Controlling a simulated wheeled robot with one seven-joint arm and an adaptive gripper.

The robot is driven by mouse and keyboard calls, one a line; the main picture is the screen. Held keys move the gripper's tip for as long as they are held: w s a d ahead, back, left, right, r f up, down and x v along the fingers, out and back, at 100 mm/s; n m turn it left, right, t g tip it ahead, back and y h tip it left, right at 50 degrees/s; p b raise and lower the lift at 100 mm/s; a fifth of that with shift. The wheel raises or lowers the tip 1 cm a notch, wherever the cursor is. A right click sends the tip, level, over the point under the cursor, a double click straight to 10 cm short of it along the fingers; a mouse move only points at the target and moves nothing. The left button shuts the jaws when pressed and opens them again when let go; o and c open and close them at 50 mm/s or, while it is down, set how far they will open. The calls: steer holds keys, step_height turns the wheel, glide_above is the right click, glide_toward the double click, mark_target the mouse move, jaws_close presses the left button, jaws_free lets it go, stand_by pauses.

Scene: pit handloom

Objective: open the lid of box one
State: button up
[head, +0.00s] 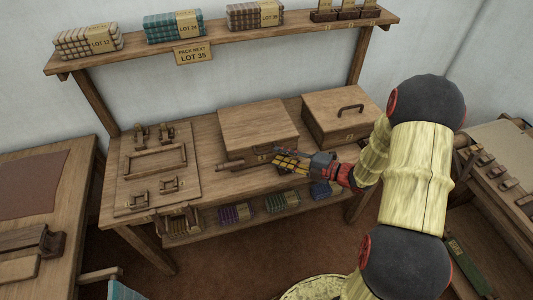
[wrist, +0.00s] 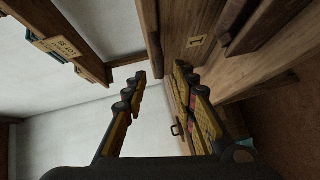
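Box one (head: 258,128) is a closed wooden box with a flat lid, left of a second box on the bench. Its tag "1" (wrist: 197,41) shows on its front in the wrist view, where the picture is turned sideways. My gripper (head: 286,158) is at the front right corner of box one in the head view and hides part of its front. In the wrist view my gripper (wrist: 160,75) is open, with nothing between its fingers. The edge of box one lies just beyond the fingertips. I cannot tell whether a finger touches it.
A wooden rod (head: 231,165) lies in front of box one. A board with fittings (head: 157,165) lies at left. A shelf (head: 220,37) with cloth bundles runs above.

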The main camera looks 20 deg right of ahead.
mark_target(267, 152)
steer(key=b+x, duration=0.2)
steer(key=x, duration=0.4)
steer(key=shift+c, duration=1.2)
steer(key=c, duration=0.4)
jaws_close()
